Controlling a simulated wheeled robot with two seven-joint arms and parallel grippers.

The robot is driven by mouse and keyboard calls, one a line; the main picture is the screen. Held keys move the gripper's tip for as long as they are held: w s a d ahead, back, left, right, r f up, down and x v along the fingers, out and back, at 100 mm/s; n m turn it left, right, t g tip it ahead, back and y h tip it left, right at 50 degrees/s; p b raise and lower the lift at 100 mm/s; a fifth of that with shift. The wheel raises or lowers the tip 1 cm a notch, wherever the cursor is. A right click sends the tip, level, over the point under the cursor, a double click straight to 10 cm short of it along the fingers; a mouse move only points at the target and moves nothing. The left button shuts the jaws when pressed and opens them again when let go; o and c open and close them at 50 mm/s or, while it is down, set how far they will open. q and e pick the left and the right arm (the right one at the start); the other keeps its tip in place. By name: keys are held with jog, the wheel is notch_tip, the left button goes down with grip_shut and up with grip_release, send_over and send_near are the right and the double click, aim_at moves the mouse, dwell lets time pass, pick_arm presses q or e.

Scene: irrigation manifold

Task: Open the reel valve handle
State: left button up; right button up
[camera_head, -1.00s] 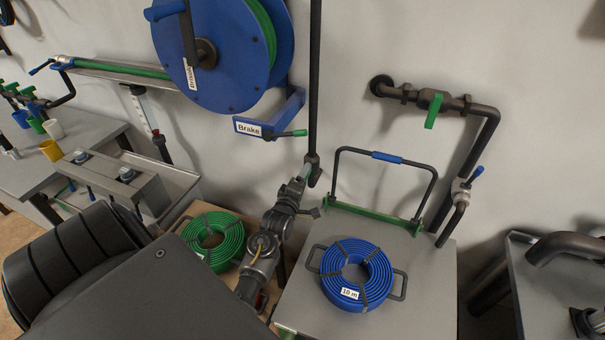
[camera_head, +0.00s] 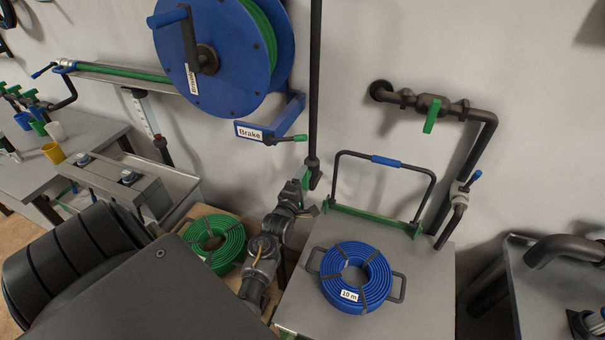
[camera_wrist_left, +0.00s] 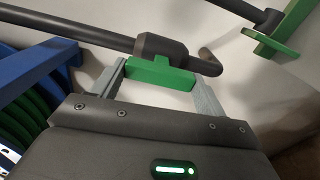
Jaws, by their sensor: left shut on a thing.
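The green valve handle (camera_head: 306,180) is at the lower end of the dark vertical pipe (camera_head: 314,90), below the blue hose reel (camera_head: 225,75). My left gripper (camera_head: 303,187) is at this handle, its fingers mostly hidden by its own body in the head view. In the left wrist view the green handle (camera_wrist_left: 160,72) lies across between the two grey fingers of the left gripper (camera_wrist_left: 160,85), under a dark valve body (camera_wrist_left: 160,46). The gripper is shut on the handle. My right gripper is in neither view.
A Brake lever (camera_head: 285,138) is just above left of the gripper. A blue hose coil (camera_head: 357,278) lies on the grey bench and a green coil (camera_head: 214,245) lies left of the arm. Another green lever (camera_head: 432,115) is on the wall pipe at right.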

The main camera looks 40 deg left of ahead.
pick_arm(q)
jog(key=o, duration=1)
jog(key=shift+c, duration=0.2)
jog(key=b+v, duration=0.2)
jog(key=v, duration=0.9)
